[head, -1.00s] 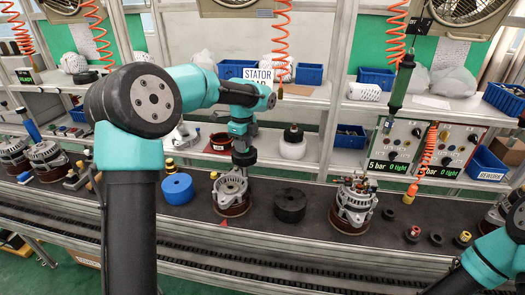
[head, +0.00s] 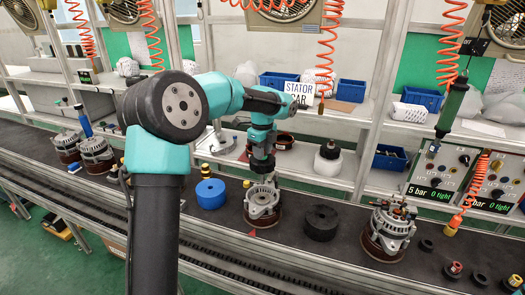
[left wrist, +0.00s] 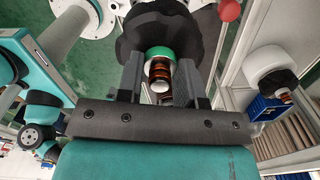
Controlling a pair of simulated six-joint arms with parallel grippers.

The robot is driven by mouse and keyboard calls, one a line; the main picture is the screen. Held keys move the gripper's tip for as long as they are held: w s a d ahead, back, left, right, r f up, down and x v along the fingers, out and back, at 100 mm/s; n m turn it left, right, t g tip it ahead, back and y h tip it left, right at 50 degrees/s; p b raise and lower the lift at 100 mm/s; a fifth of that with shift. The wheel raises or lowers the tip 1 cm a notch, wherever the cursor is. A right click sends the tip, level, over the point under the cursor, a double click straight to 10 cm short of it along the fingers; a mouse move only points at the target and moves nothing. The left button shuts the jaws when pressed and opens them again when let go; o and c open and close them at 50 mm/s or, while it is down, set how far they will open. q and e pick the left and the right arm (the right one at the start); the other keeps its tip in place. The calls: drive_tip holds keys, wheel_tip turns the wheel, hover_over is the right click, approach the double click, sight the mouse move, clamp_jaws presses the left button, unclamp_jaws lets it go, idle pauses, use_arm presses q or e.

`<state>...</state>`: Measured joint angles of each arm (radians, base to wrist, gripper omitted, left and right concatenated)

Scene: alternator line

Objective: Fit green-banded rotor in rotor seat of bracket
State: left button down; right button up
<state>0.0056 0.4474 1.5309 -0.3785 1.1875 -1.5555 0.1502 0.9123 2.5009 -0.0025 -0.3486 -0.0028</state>
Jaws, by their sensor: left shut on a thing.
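The green-banded rotor (left wrist: 160,72) is between the fingers of my left gripper (left wrist: 159,80) in the left wrist view, with its green band and copper windings showing. My left gripper (head: 262,168) is shut on it. In the head view this gripper points down directly over the silver bracket (head: 262,200), which stands on the dark conveyor belt. The rotor is mostly hidden there, and I cannot tell how far it sits in the seat. My right gripper is not in view.
A blue round block (head: 210,194) stands left of the bracket and a black one (head: 321,223) right of it. Further right is an alternator assembly (head: 388,230) with small dark parts beyond. A shelf with blue bins (head: 389,158) runs behind the belt.

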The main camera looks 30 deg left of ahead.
use_arm(q)
hover_over(262, 184)
drive_tip(key=shift+w+a+f, duration=0.1)
drive_tip(key=shift+w+f, duration=0.05)
drive_tip(key=shift+f, duration=0.7)
drive_tip(key=shift+w+a+f, duration=0.1)
drive_tip(key=shift+w+f, duration=0.05)
drive_tip(key=shift+f, duration=0.75)
drive_tip(key=shift+w+f, duration=0.15)
drive_tip(key=shift+f, duration=0.7)
drive_tip(key=shift+f, duration=3.65)
idle(1.7)
